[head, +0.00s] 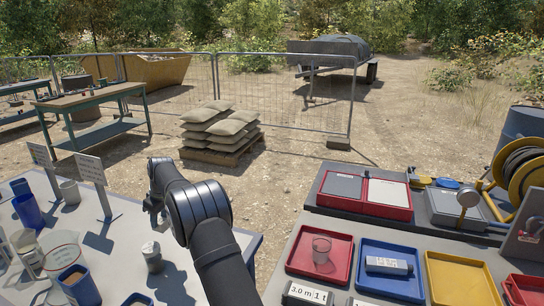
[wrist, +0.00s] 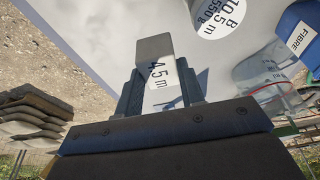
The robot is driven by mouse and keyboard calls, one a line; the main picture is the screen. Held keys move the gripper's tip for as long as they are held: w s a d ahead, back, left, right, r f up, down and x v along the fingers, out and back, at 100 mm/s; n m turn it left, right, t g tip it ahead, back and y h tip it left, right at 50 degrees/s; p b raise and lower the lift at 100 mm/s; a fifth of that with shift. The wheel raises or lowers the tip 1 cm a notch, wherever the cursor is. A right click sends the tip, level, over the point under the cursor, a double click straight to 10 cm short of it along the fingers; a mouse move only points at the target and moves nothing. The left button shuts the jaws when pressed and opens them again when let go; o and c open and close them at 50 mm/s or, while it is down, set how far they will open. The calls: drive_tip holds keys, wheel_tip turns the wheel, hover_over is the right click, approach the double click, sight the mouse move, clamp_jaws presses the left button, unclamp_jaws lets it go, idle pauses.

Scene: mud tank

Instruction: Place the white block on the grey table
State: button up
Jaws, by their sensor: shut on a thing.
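In the wrist view, my gripper (wrist: 158,73) is shut on a small block (wrist: 153,49). The block has a pale grey end face, and it sits between the two dark fingers. A "4.5 m" marking shows just below that face; I cannot tell for sure that it is on the block. The light grey table (head: 116,248) is at the left in the head view, and its pale top (wrist: 92,28) fills the upper wrist view. My arm reaches over its far right part. The block cannot be made out in the head view. Whether it touches the table is unclear.
The left table holds two upright signs (head: 92,170), a blue cup (head: 27,210), several other cups and a small grey cylinder (head: 152,258). A clear cup (wrist: 268,72) and a blue FIBRE cup (wrist: 302,34) are right of my gripper. The right table carries red (head: 345,268), blue and yellow trays.

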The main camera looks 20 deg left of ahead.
drive_tip(key=w+d+m+t, duration=0.1)
drive_tip(key=w+d+m, duration=0.2)
drive_tip(key=w+d, duration=0.7)
drive_tip(key=w+d+m+t+h, duration=0.1)
drive_tip(key=w+d+m, duration=0.35)
drive_tip(key=d, duration=0.95)
drive_tip(key=w+d+m, duration=0.3)
drive_tip(key=w+d, duration=0.5)
drive_tip(key=d, duration=0.4)
drive_tip(key=s+d+f+m+t+h, duration=0.15)
drive_tip(key=d+m, duration=0.45)
drive_tip(key=d, duration=2.2)
drive_tip(key=s+d+f, duration=0.1)
drive_tip(key=s+d, duration=0.2)
drive_tip(key=s, duration=0.4)
drive_tip(key=s+d+f+m, duration=0.1)
drive_tip(key=s+d, duration=0.3)
drive_tip(key=s, duration=0.4)
drive_tip(key=shift+d+f+h, duration=0.25)
drive_tip(key=shift+f+h, duration=0.1)
drive_tip(key=shift+f, duration=0.2)
